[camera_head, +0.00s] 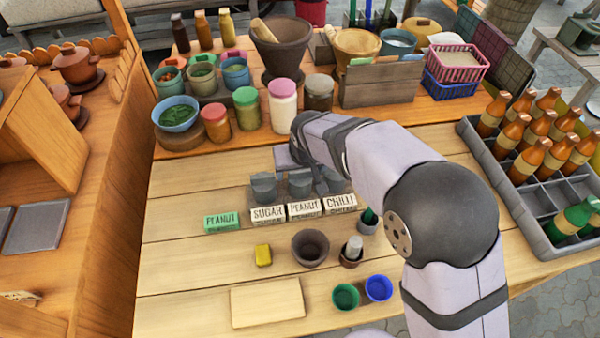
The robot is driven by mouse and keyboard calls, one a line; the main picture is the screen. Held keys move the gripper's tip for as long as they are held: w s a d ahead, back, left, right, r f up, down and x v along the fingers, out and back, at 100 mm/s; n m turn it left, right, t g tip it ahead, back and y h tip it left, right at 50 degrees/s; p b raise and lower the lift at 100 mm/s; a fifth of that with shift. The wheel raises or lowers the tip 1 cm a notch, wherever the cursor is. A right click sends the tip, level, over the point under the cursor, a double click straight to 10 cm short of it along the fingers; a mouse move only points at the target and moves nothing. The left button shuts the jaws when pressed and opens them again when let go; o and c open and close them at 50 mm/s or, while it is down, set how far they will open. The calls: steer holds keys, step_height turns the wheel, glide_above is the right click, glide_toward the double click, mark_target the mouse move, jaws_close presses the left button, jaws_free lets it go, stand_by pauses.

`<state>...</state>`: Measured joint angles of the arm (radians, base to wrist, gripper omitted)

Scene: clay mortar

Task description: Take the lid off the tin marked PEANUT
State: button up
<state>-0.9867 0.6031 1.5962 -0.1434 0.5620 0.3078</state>
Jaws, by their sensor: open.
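Three small grey tins stand in a row near the middle of the table behind white name cards reading SUGAR (267,213), PEANUT (304,208) and CHILLI (340,203). The tin behind the PEANUT card (300,183) is the middle one, with the SUGAR-side tin (264,188) on its left. I cannot make out the edge of its lid. A green block (221,222) also marked PEANUT lies left of the row.
In front are a yellow block (263,255), a dark bowl (310,247), a small pot with a pestle (352,251), green (345,296) and blue (378,288) cups and a pale board (268,303). Jars stand behind; a bottle crate (545,205) is right.

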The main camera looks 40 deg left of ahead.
steer(key=c, duration=1.1)
steer(key=shift+r, duration=0.15)
